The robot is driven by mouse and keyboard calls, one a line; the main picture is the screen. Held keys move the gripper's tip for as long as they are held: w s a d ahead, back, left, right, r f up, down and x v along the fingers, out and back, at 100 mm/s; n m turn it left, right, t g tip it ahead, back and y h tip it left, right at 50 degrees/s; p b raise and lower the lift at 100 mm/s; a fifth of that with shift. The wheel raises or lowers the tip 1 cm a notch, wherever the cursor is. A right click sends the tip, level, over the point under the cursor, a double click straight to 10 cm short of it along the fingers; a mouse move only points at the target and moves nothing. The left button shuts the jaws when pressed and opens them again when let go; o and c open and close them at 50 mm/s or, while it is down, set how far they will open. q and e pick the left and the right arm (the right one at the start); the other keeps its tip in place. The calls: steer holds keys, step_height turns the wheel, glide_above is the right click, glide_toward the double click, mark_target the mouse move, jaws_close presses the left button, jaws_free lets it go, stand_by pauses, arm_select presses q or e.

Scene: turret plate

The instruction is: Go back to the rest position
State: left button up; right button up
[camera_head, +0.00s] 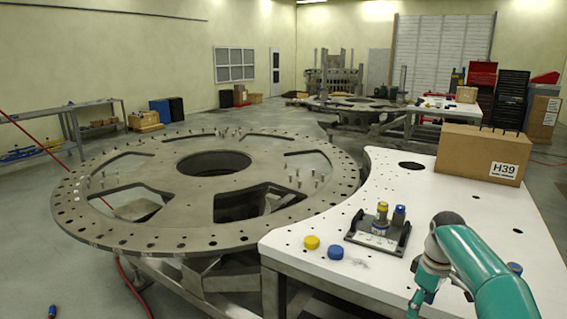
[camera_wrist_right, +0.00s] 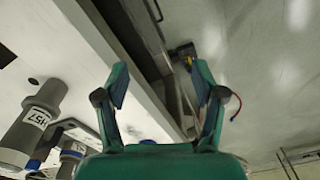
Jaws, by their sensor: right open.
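My right gripper (camera_head: 420,299) hangs at the end of a teal arm over the front right of the white table (camera_head: 395,185) in the head view. In the right wrist view, the right gripper (camera_wrist_right: 160,84) has its two fingers spread wide with nothing between them. Beyond the fingers, the table's edge and the floor show. A grey cylinder labelled H57 (camera_wrist_right: 36,115) stands off to the left of the fingers, apart from them. My left gripper is not in view.
A dark holder (camera_head: 376,236) bears cylinders with yellow and blue tops. A yellow cap (camera_head: 312,242) and a blue cap (camera_head: 336,252) lie nearby. A cardboard box labelled H39 (camera_head: 480,155) stands at the table's back. The large turret plate (camera_head: 130,225) lies left.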

steer(key=s+a+f+m+y, duration=0.1)
steer(key=s+a+f, duration=0.25)
steer(key=f, duration=0.45)
steer(key=s+a+f+m+y, duration=0.1)
steer(key=s+a+f, duration=0.1)
steer(key=a+f, duration=0.4)
steer(key=s+a+f+m+y, duration=0.15)
steer(key=a+f, duration=0.25)
steer(key=f, duration=0.5)
steer(key=s+a+f+m, duration=0.2)
steer(key=s, duration=0.6)
steer(key=s+a+f+m, duration=0.1)
steer(key=s+a+m, duration=0.1)
steer(key=s, duration=0.6)
steer(key=s+a+f+m, duration=0.2)
steer(key=s+a, duration=0.1)
steer(key=s, duration=0.5)
steer(key=shift+s+a+f, duration=0.25)
steer(key=shift+s+f, duration=0.1)
steer(key=shift+s, duration=0.05)
steer(key=shift+c, duration=0.2)
